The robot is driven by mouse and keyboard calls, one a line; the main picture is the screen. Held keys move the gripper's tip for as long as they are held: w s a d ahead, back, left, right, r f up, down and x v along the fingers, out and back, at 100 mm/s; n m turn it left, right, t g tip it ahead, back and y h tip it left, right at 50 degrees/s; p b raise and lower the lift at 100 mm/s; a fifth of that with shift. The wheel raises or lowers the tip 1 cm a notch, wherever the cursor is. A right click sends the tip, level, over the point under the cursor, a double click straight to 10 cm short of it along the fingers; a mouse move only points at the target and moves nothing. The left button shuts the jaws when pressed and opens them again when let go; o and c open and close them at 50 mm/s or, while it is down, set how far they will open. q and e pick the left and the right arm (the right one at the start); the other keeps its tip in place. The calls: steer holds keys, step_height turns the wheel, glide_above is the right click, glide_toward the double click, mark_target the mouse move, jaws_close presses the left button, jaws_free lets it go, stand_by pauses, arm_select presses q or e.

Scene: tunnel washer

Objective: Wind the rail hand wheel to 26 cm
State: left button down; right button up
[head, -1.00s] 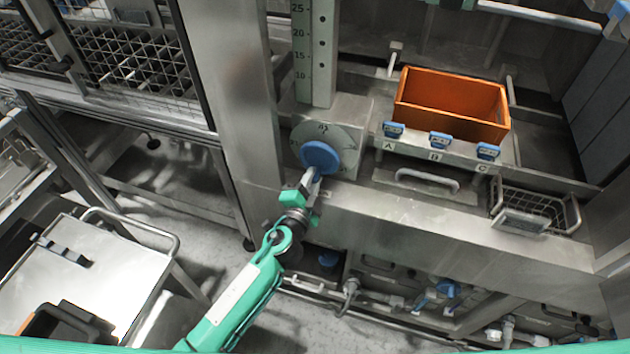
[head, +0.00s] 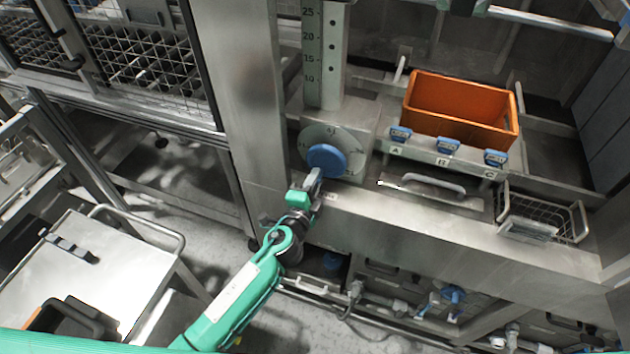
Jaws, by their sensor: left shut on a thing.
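The rail hand wheel is a blue knob (head: 327,159) in front of a round grey dial (head: 352,146) on a steel housing, in the middle of the head view. The dial's marks are too small to read surely. Above it stands a vertical scale (head: 312,50) marked 10, 15, 20 and 25. My left gripper (head: 315,181), green and grey, reaches up from below and is shut on the knob's lower side. The exact finger contact is partly hidden. My right gripper is not identifiable in view.
An orange crate (head: 460,108) sits right of the wheel, behind blue clips labelled A, B and C (head: 448,146). A wire basket (head: 541,212) hangs at the right. A steel cart (head: 90,270) stands at lower left. Pipes and valves (head: 450,300) run below the ledge.

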arm_select(q)
steer(key=c, duration=1.3)
jaws_free()
steer(key=shift+a, duration=0.15)
steer(key=b+v, duration=0.3)
steer(key=v, duration=1)
steer(key=shift+s+b, duration=0.35)
steer(key=shift+a+r, duration=0.1)
